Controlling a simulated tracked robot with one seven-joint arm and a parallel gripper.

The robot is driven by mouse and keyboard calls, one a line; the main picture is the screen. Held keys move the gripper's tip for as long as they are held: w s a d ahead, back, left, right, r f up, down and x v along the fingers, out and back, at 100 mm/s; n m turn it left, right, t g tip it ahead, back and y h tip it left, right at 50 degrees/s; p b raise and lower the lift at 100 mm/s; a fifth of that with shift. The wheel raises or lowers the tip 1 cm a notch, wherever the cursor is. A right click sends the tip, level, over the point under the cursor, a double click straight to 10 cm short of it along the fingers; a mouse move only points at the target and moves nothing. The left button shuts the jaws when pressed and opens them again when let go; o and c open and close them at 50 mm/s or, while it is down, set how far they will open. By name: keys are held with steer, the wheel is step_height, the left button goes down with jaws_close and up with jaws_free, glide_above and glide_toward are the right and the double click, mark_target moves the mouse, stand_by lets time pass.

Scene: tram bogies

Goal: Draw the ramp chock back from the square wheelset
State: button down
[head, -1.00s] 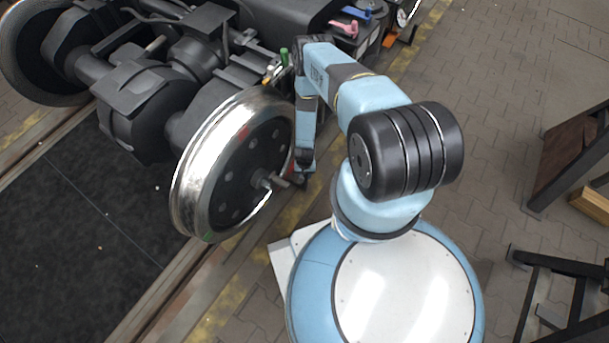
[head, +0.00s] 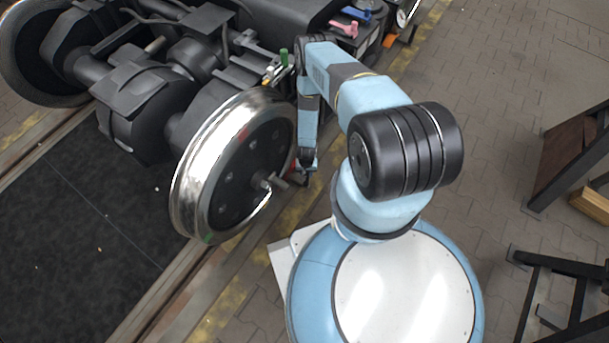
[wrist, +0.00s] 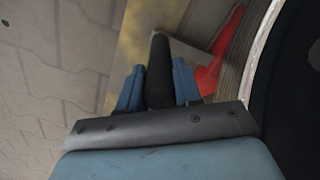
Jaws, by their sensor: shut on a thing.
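The large steel wheel (head: 190,190) of the wheelset stands on the rail in the head view, left of my arm. The red ramp chock (wrist: 213,72) shows in the wrist view beside the wheel's pale rim (wrist: 258,45). Where bar and wedge join is hidden. I cannot tell whether the wedge touches the wheel. My gripper (head: 305,172) is low, close to the wheel's right side.
The bogie frame (head: 140,95) and a second wheel (head: 35,60) fill the upper left. An orange piece (head: 389,41) lies by a farther wheel. Dark stands (head: 560,290) and a wooden board (head: 570,160) are at the right. Paving (head: 470,130) between is clear.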

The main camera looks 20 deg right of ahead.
steer(key=shift+w+d, duration=0.65)
steer(key=shift+d, duration=0.3)
steer(key=shift+w+d, duration=0.65)
steer(key=shift+d, duration=0.3)
steer(key=c, duration=0.7)
jaws_free()
step_height(320, 180, up, 14)
steer(key=shift+f, duration=0.15)
